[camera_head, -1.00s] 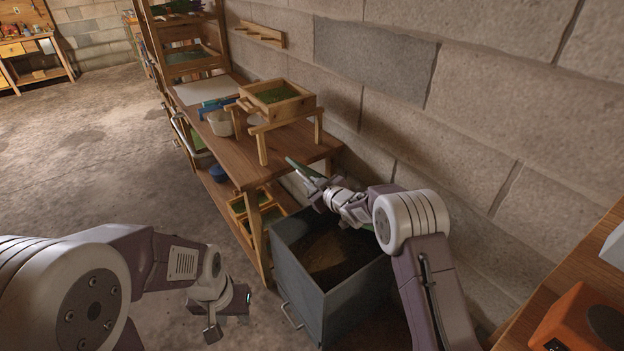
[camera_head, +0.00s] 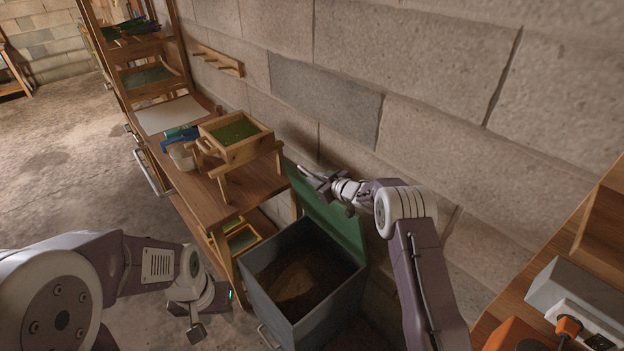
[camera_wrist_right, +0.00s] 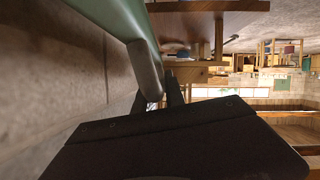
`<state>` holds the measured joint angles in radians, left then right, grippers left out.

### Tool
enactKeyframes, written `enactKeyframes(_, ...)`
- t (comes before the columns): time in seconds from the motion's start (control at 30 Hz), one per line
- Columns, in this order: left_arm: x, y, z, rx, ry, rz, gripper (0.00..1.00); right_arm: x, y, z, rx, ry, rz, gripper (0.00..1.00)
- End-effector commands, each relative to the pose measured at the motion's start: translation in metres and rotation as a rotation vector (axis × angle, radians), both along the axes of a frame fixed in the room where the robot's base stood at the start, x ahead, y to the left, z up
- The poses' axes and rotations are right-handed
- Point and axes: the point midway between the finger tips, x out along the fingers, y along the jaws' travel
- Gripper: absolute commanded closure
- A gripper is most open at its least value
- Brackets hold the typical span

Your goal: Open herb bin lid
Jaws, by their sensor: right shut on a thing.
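The herb bin (camera_head: 330,306) is a grey box below the wall with dark contents inside. Its green lid (camera_head: 338,222) stands raised, roughly upright, at the bin's back edge, and the bin's mouth is uncovered. My right gripper (camera_head: 322,182) is at the lid's upper edge, shut on the lid's handle. In the right wrist view the grey bar handle (camera_wrist_right: 146,66) runs into the dark fingers beside the green lid (camera_wrist_right: 115,18). The exact contact is partly hidden. My left gripper (camera_head: 208,313) hangs empty, its fingers apart, left of the bin.
A wooden bench (camera_head: 205,200) with a sieve box of green herbs (camera_head: 236,138) stands left of the bin. A block wall (camera_head: 430,110) rises close behind. Another wooden bench with grey and orange devices (camera_head: 575,290) is at the right.

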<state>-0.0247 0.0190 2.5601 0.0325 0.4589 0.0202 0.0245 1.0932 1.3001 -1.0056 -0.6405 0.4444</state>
Motion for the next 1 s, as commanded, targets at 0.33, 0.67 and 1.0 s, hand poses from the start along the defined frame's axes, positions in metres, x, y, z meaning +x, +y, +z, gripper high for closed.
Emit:
enactKeyframes(0.33, 0.000, 0.000, 0.000, 0.000, 0.000, 0.000, 0.64, 0.000, 0.000, -0.001, -0.002, -0.001, 0.002, 1.00)
enactKeyframes(0.67, 0.000, 0.000, 0.000, 0.000, 0.000, 0.000, 0.64, 0.000, 0.000, 0.000, -0.001, 0.000, 0.000, 0.64)
enactKeyframes(1.0, 0.000, 0.000, -0.007, 0.000, 0.000, 0.000, 0.64, -0.020, -0.014, 0.009, -0.001, -0.001, -0.003, 0.64)
